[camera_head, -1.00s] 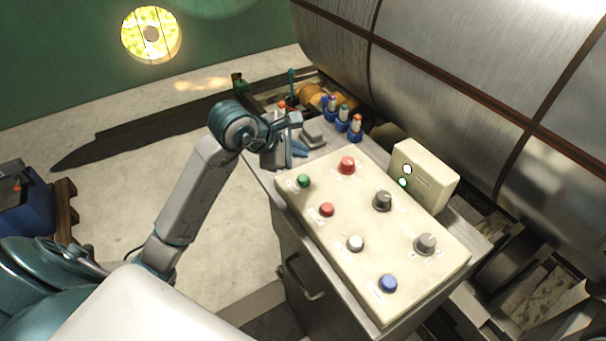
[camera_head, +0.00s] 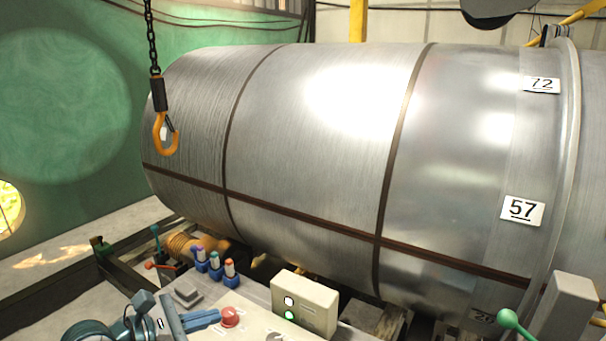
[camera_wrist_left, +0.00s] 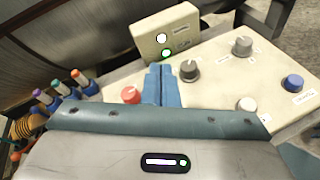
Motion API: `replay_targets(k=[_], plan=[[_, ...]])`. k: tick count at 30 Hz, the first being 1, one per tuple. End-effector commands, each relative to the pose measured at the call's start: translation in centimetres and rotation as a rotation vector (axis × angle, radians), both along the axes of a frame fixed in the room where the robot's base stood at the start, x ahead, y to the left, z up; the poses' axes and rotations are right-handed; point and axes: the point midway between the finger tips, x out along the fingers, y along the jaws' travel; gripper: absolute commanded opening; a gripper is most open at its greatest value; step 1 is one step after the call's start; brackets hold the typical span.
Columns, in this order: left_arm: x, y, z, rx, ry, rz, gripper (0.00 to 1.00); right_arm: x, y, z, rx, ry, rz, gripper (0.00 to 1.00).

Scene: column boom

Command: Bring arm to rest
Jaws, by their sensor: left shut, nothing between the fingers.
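My left gripper (camera_head: 201,319) shows at the bottom of the head view, above the left end of the control panel. Its blue fingers are together with nothing between them. In the left wrist view the shut fingers (camera_wrist_left: 161,84) point at the panel (camera_wrist_left: 215,76), between a red button (camera_wrist_left: 131,95) and a dark grey knob (camera_wrist_left: 189,70). I cannot tell how high they are above it. The red button also shows in the head view (camera_head: 231,316), just right of the fingertips. My right gripper is in neither view.
A cream box (camera_head: 304,303) with two lit lamps stands behind the panel. Several blue-based holders (camera_head: 215,265) stand left of it. A large metal cylinder (camera_head: 300,150) fills the back. An orange hook (camera_head: 166,133) hangs on a chain at the left. A green-knobbed lever (camera_head: 509,319) is at lower right.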

Motion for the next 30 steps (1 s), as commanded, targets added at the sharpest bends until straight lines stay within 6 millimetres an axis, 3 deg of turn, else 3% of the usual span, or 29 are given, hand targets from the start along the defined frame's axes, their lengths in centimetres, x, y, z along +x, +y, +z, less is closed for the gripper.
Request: replay_targets(k=[3, 6, 10, 14, 17, 20, 24, 28, 29, 30], plan=[[-1.9, -2.4, 3.3, -0.375, -0.018, -0.026, 0.00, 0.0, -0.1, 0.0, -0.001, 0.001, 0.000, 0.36], [-3.2, -2.5, 6.2, -0.701, -0.006, -0.017, 0.00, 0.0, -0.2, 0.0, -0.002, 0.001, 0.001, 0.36], [-4.2, -0.1, 9.0, -1.131, 0.042, 0.040, 0.00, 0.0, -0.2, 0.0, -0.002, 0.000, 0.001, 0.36], [-4.6, 4.1, 9.5, -1.555, 0.121, 0.154, 0.00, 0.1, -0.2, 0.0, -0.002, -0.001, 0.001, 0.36], [-4.7, 7.8, 7.8, -1.869, 0.199, 0.285, 0.00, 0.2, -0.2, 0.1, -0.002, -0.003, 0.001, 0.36], [-5.1, 11.2, 4.4, -2.168, 0.286, 0.458, 0.00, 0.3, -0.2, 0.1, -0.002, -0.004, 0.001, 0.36], [-6.8, 14.4, -2.8, -2.538, 0.421, 0.782, 0.00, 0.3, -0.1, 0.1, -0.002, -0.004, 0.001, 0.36], [-10.2, 15.0, -10.4, -2.798, 0.546, 1.169, 0.00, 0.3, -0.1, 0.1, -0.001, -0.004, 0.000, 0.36], [-11.1, 14.8, -12.0, 2.810, -0.564, -1.248, 0.00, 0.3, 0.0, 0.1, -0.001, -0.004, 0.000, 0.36], [-12.3, 14.5, -13.8, 2.690, -0.559, -1.285, 0.00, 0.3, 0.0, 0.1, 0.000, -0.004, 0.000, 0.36]])
